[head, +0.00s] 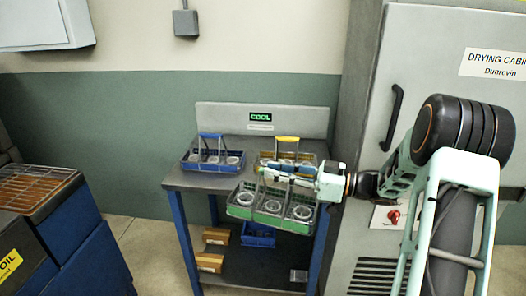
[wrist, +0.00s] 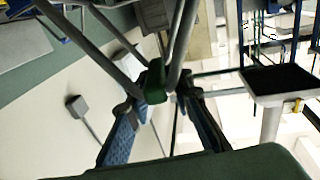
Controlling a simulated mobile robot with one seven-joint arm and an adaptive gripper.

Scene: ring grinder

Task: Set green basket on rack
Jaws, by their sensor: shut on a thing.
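The green basket (head: 241,210) is a wire carrier with several metal rings in it. It hangs in front of the table's top in the head view, roughly level. My gripper (head: 264,171) is shut on its handle. In the wrist view the handle's green grip (wrist: 155,82) sits between the two fingers; the basket's body is not clearly seen there. A wire rack (head: 36,184) lies on the blue unit at the far left of the head view, apart from the basket.
A table (head: 190,180) with a "COOL" display holds a blue basket (head: 212,160) at left and a yellow-handled basket (head: 287,140) at right, partly behind my gripper. Its lower shelf holds brown boxes (head: 210,262) and a blue bin (head: 258,235). A drying cabinet (head: 440,50) stands at right.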

